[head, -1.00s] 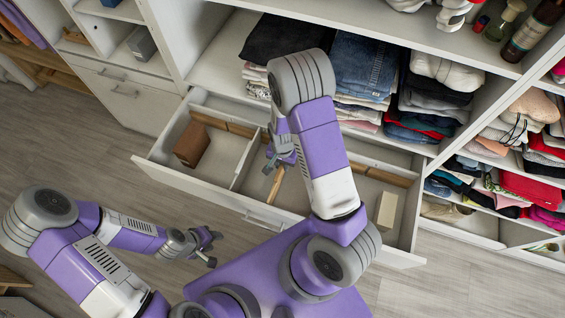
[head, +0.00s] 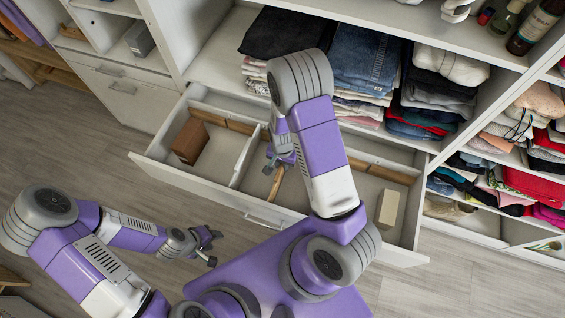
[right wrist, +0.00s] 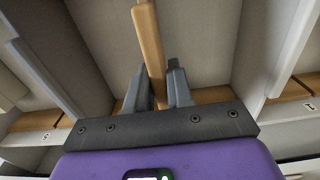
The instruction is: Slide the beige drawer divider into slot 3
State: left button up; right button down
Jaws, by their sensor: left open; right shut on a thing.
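The beige divider (head: 276,184) is a narrow upright strip over the middle of the open white drawer (head: 212,184). My right gripper (head: 281,152) is shut on it, partly hidden by my own right arm in the head view. In the right wrist view, the beige divider (right wrist: 150,45) stands between the two grey fingers of my right gripper (right wrist: 159,88), tilted slightly. Its lower end is hidden behind the gripper body. My left gripper (head: 209,243) is open and empty in front of the drawer.
A white partition (head: 243,156) stands left of the divider. A brown box (head: 190,141) sits in the left compartment and a cream box (head: 388,207) in the right one. Wooden strips (head: 212,118) line the drawer's back. Shelves of folded clothes rise behind.

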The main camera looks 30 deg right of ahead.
jog(key=shift+f+b, duration=1)
jog(key=shift+f, duration=0.3)
jog(key=c, duration=0.9)
grip_release()
jog(key=shift+r, duration=0.15)
notch_tip(320, 180, up, 7)
jog(key=p, duration=0.3)
jog(key=shift+r, duration=0.2)
